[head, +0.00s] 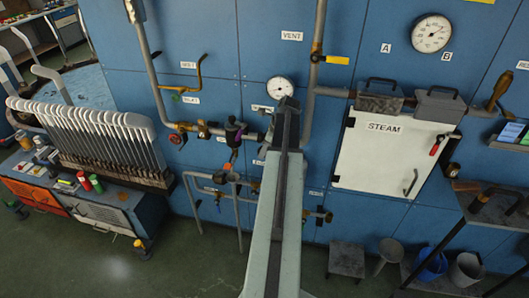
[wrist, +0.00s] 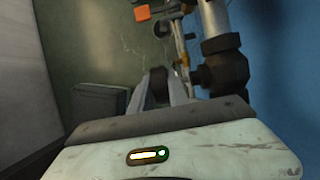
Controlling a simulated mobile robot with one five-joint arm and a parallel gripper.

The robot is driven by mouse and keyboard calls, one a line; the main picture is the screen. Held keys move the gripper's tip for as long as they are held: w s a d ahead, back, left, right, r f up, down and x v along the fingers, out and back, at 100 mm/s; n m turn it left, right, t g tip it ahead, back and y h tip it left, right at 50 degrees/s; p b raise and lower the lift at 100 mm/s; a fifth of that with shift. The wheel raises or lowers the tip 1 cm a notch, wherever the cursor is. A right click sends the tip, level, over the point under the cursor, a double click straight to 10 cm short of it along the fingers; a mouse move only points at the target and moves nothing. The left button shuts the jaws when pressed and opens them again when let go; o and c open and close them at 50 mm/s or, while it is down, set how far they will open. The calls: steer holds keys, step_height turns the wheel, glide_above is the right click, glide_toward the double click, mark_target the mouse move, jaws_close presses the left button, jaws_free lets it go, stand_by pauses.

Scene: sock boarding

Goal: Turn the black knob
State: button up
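A dark, nearly black knob (head: 233,133) sits on the pipe run on the blue wall in the head view, left of my arm. My arm reaches up towards the wall there, and its end hides my gripper. In the wrist view my gripper (wrist: 161,75) shows two grey fingers, apart, with a dark rounded shape between them. I cannot tell whether that shape is part of the gripper or a thing held. A dark pipe fitting (wrist: 222,65) is close to the right of the fingers. I cannot tell whether it belongs to the black knob.
A red valve (head: 182,127) and a brass valve (head: 203,130) are on the same pipe left of the knob. A round gauge (head: 280,88) is just above. A white STEAM cabinet (head: 385,155) is to the right. A rack of grey boards (head: 90,135) stands left. Open floor lies below.

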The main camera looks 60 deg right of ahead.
jaws_close()
steer(key=shift+f, duration=0.1)
